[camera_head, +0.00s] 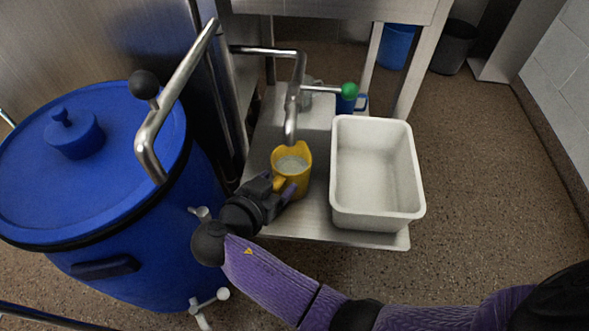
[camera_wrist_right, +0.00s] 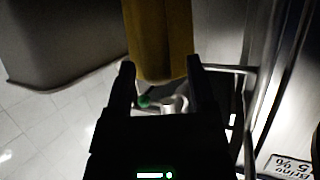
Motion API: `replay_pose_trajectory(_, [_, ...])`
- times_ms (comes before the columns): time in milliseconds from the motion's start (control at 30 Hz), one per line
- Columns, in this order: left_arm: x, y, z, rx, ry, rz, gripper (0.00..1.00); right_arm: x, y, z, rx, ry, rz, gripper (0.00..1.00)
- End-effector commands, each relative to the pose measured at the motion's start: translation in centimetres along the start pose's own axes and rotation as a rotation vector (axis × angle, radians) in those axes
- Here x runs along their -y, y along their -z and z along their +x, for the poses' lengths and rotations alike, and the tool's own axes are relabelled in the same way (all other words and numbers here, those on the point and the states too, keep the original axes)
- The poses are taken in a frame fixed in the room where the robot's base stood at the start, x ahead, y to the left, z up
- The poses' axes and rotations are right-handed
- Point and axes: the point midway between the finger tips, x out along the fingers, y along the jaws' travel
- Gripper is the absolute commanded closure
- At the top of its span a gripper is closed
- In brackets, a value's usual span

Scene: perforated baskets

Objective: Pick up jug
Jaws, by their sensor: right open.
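The yellow jug (camera_head: 298,172) stands on the steel shelf under the tap spout, with some pale content showing inside it. My right gripper (camera_head: 281,187) is at the jug's near left side, by its handle. In the right wrist view the jug (camera_wrist_right: 160,35) shows just beyond and between the two open fingers of the gripper (camera_wrist_right: 160,76). Whether a finger touches the jug cannot be told. The left gripper is not in view.
A white basin (camera_head: 376,219) sits on the shelf (camera_head: 318,222) just right of the jug. A metal tap (camera_head: 292,105) hangs close above it. A large blue-lidded vessel (camera_head: 110,190) with a bent steel handle (camera_head: 180,85) stands to the left.

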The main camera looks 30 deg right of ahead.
Motion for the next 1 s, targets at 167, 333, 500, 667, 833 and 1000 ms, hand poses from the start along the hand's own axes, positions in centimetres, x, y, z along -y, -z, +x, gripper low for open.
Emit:
replay_pose_trajectory(167, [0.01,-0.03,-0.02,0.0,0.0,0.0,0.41,0.0,0.04,0.0,0.0,0.0,0.0,0.38])
replay_pose_trajectory(333, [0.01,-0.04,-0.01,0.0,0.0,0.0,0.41,0.0,0.04,0.01,0.0,0.0,0.0,0.74])
replay_pose_trajectory(500, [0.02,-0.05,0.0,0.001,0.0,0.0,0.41,0.0,0.04,0.02,0.0,0.001,-0.001,1.0])
replay_pose_trajectory(667, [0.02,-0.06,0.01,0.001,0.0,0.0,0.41,0.0,0.04,0.02,0.0,0.001,-0.001,1.0])
replay_pose_trajectory(833, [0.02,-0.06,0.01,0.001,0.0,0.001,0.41,0.0,0.04,0.03,0.0,0.001,-0.001,1.0])
replay_pose_trajectory(1000, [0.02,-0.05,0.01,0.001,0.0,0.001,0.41,0.0,0.04,0.03,0.0,0.001,-0.001,1.0])
